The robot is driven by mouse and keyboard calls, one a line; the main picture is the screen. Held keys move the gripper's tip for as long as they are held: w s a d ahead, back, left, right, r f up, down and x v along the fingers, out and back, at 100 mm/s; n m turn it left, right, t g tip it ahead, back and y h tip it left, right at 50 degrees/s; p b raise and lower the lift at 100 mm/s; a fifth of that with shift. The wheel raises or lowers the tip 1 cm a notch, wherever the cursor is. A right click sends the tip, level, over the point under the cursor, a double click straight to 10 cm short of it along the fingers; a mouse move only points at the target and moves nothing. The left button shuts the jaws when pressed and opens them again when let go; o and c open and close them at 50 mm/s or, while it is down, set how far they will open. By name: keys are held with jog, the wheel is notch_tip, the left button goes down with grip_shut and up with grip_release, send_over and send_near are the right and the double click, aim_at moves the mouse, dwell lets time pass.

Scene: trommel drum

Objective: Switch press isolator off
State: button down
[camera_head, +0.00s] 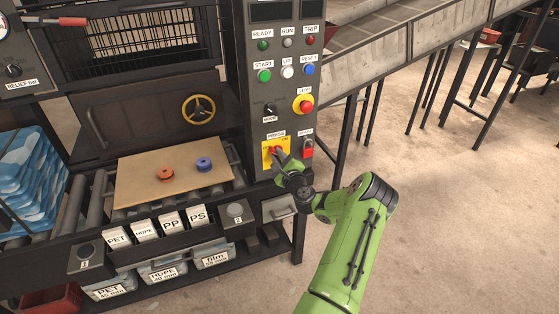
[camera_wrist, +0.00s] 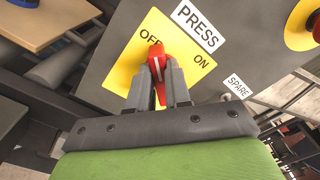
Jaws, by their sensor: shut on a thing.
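The press isolator is a red rotary handle (camera_wrist: 168,52) on a yellow plate (camera_wrist: 127,66) marked OFF and ON, under a PRESS label (camera_wrist: 195,23). In the wrist view the handle's upper end, with a white line, points towards OFF rather than ON. My gripper (camera_wrist: 159,70) is shut on the handle, one finger on each side, and the fingers hide part of it. In the head view, my gripper (camera_head: 281,160) reaches the yellow plate (camera_head: 267,155) low on the grey control panel and hides most of the handle there.
A red SPARE isolator (camera_head: 308,147) sits just right of the plate. The red and yellow stop button (camera_head: 304,104) and mode knob (camera_head: 269,110) are above. A roller table with a tan board (camera_head: 135,177) is at left.

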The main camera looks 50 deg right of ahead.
jog(key=n+b, duration=0.4)
jog(key=n, duration=0.1)
jog(key=f+n+b, duration=0.1)
jog(key=n+b, duration=0.1)
jog(key=n, duration=0.1)
jog(key=shift+w+a, duration=0.1)
jog(key=shift+a, duration=0.05)
jog(key=shift+b, duration=0.35)
jog(key=c, duration=1.1)
grip_release()
jog(key=shift+r, duration=0.1)
jog(key=shift+o, duration=0.2)
jog(key=b+v, duration=0.2)
jog(key=v, duration=1.3)
jog(key=shift+s+a, duration=0.2)
jog(key=shift+s, duration=0.15)
